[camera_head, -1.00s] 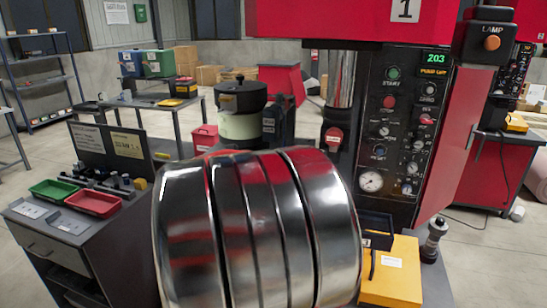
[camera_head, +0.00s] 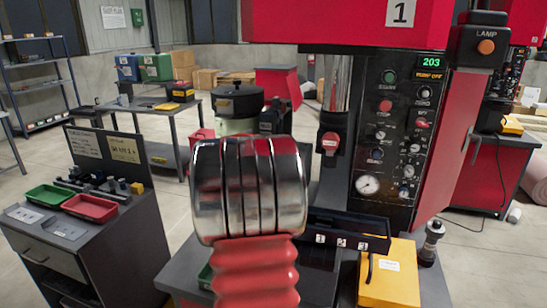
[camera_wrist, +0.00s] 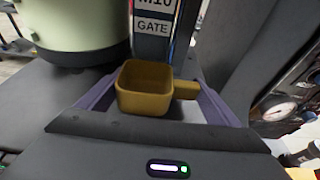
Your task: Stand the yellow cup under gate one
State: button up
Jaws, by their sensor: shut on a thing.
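In the wrist view, a yellow cup (camera_wrist: 140,98) with a squarish open rim and a stub handle pointing right sits between the purple fingers of my gripper (camera_wrist: 158,84). My gripper is shut on it, and the cup looks upright. A dark post with a white GATE label (camera_wrist: 153,27) stands just behind the cup; the line above is cut off at the frame top. Whether the cup's base touches the surface is hidden. In the head view, my arm hides the gripper and the cup.
The pale green bowl feeder (camera_wrist: 72,30) stands left of the post; it also shows in the head view (camera_head: 238,104). A red machine with a control panel (camera_head: 395,130) is at right. A black bin (camera_head: 345,230) and yellow box (camera_head: 391,275) stand before it. A cart with trays (camera_head: 90,207) is left.

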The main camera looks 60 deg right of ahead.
jog(key=shift+d, duration=0.1)
jog(key=shift+w+d, duration=0.15)
jog(key=shift+d, duration=0.85)
jog(key=shift+w+d, duration=0.15)
jog(key=shift+d, duration=0.8)
jog(key=shift+a+f, duration=0.1)
jog(key=shift+f, duration=0.65)
jog(key=shift+f, duration=0.1)
jog(key=o, duration=1)
jog(key=shift+o, duration=0.2)
jog(key=shift+a, duration=0.1)
jog(key=shift+a+r, duration=0.2)
jog(key=shift+a, duration=0.05)
jog(key=v, duration=1.1)
jog(key=shift+s+a, duration=0.1)
jog(key=shift+a, duration=0.05)
